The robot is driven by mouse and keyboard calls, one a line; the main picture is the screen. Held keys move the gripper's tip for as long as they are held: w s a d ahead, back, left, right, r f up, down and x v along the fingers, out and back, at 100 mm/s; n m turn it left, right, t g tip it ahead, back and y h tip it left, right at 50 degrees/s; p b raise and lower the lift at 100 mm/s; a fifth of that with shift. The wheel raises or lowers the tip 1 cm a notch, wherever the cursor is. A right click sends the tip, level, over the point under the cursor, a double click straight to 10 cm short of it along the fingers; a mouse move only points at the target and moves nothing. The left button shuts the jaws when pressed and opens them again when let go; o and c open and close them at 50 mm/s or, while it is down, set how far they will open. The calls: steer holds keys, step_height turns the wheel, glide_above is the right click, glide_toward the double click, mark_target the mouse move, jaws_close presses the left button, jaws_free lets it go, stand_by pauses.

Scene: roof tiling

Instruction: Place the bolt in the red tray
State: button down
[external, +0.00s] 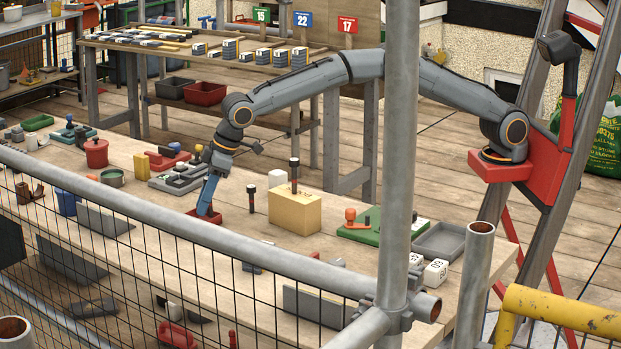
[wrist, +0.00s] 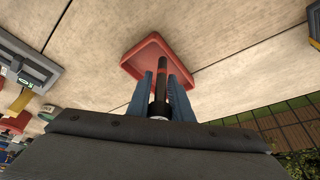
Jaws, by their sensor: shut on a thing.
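The small red tray (wrist: 142,64) lies on the long wooden bench, and it also shows in the external view (external: 217,219). My gripper (external: 204,210) points down at it, with its blue fingers at or just over the tray. In the wrist view my gripper (wrist: 161,80) is shut on a dark bolt (wrist: 161,68), which lies between the fingers with its far end over the tray. I cannot tell whether the bolt touches the tray floor. In the external view the bolt is hidden by the fingers.
A dark upright piece (external: 251,198) stands right of the tray, beside a tan block (external: 295,211) with another upright piece. A grey case (external: 180,178) lies behind left. A green board (external: 372,226) is farther right. Scaffold rails and mesh cross the foreground.

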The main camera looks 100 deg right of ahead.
steer(key=shift+f, duration=0.55)
steer(key=c, duration=1.6)
jaws_free()
steer(key=b+v, duration=0.1)
steer(key=v, duration=1.2)
steer(key=shift+w+r, duration=0.1)
steer(key=shift+w, duration=0.05)
steer(key=s+d+f+g, duration=0.1)
steer(key=s+d+f, duration=0.2)
steer(key=s+d, duration=0.65)
steer(key=s+d+f+g, duration=0.1)
steer(key=s+f, duration=0.3)
steer(key=s, duration=1)
steer(key=s+d+f+m+g, duration=0.1)
steer(key=s+d+f, duration=0.3)
steer(key=s, duration=1)
steer(key=s+d+f+g, duration=0.1)
steer(key=s+d+f, duration=0.2)
steer(key=s, duration=1.2)
steer(key=shift+f+m, duration=0.3)
steer(key=shift+f, duration=0.2)
